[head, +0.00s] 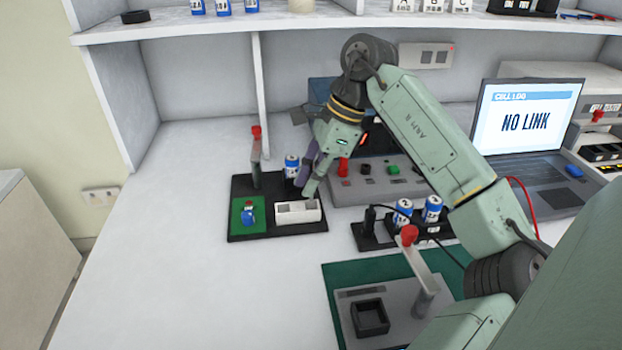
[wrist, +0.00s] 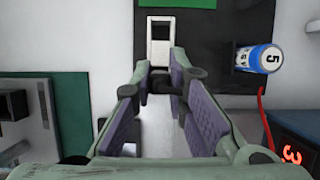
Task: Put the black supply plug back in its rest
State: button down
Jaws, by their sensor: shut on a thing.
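My gripper (wrist: 160,72) is closed in with a narrow gap between its fingers. In the head view, my gripper (head: 307,194) is low at the right end of a white slotted block (head: 298,212). In the wrist view, the block (wrist: 160,18) lies just beyond the fingertips. Something dark shows between the fingers, but I cannot make out what is held. A black upright piece, possibly the black supply plug (head: 370,216), stands left of the batteries on a black stand (head: 366,239); a black cable runs nearby. I cannot tell which holder is its rest.
A black tray (head: 240,188) carries the block, a green pad (head: 236,226), a red-topped post and a battery (head: 291,166). A grey control panel (head: 350,191) stands behind. Another red-topped post (head: 409,236) rises at the front right. The left of the table is clear.

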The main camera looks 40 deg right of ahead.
jog(key=shift+f+b, duration=1.35)
jog(key=shift+f, duration=0.3)
jog(key=c, duration=1.5)
grip_release()
jog(key=v, duration=1.2)
jog(key=shift+a+r, duration=0.1)
